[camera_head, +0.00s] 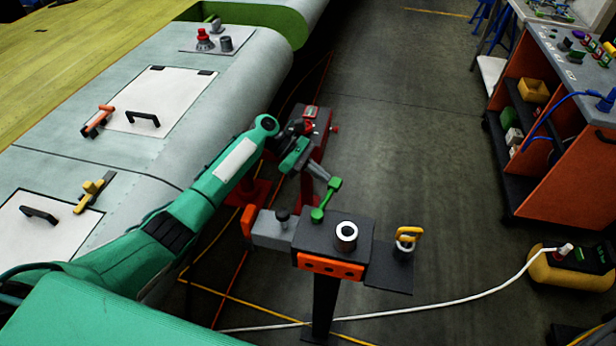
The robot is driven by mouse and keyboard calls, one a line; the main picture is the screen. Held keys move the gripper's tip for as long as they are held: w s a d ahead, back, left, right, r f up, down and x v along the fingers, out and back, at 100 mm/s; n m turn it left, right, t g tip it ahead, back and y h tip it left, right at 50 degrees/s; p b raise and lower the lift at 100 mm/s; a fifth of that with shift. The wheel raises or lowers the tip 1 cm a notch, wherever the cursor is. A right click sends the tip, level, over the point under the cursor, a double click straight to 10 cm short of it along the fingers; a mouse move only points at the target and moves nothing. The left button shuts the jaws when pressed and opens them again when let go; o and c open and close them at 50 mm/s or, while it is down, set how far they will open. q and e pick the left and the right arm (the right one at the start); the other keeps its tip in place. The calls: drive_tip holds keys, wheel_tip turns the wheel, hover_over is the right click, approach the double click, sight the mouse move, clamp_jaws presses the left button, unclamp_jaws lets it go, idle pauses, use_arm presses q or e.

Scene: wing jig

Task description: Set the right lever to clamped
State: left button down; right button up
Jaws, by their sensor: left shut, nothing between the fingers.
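A stand with a dark block (317,231) and an orange front plate (331,267) stands beside the wing. A green lever (325,201) with thick ends rises tilted from the block's back left edge. I cannot read any clamped mark on it. My left arm reaches in over the wing edge and bends back toward the stand. My left gripper (323,176) is shut and empty, right by the lever's upper end. I cannot tell whether it touches the lever. My right gripper is not in view.
The block carries a white-rimmed ring (346,234), a black knob (282,217) and a yellow shackle (408,238) on a side plate. A red unit (312,124) stands behind. The wing (135,105) fills the left.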

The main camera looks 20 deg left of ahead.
sight(341, 181)
use_arm(q)
drive_tip(key=d+p, duration=0.1)
drive_tip(key=d, duration=0.2)
drive_tip(key=shift+r, duration=0.1)
drive_tip(key=shift+d+m+g, duration=0.55)
drive_tip(key=shift+m+g, duration=0.15)
drive_tip(key=shift+g, duration=0.1)
drive_tip(key=shift+d+p, duration=0.3)
drive_tip(key=shift+d, duration=0.25)
drive_tip(key=shift+s+d, duration=0.2)
drive_tip(key=shift+d+f, duration=0.1)
drive_tip(key=shift+f, duration=0.1)
